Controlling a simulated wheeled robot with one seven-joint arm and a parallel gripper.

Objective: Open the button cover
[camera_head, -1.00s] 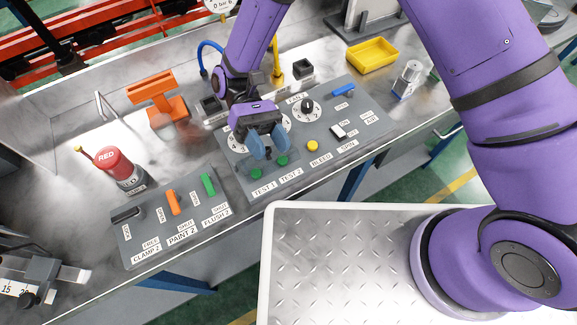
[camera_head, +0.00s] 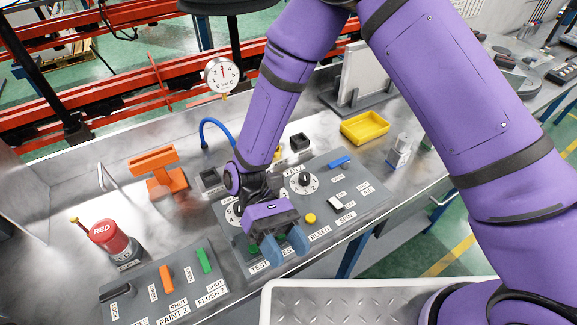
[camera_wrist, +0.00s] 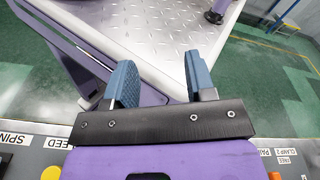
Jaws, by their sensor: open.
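No button cover can be made out for certain. My gripper (camera_head: 277,254) is open and empty over the front edge of the grey control panel (camera_head: 359,203), with its two blue fingers apart. It hides most of the TEST buttons and part of their labels; a bit of a green button (camera_head: 253,247) shows beside the left finger. A yellow button (camera_head: 310,218) by the BLEED label is uncovered. In the wrist view, the open fingers (camera_wrist: 161,82) have nothing between them, and the yellow button also shows (camera_wrist: 53,172).
A switch panel (camera_head: 137,285) with orange and green levers lies left. A red can (camera_head: 109,238) and an orange stand (camera_head: 157,170) are behind it. A faint reddish blur (camera_head: 180,204) is on the bench. A yellow tray (camera_head: 364,127) lies at back right. A metal tread plate (camera_head: 370,305) is in front.

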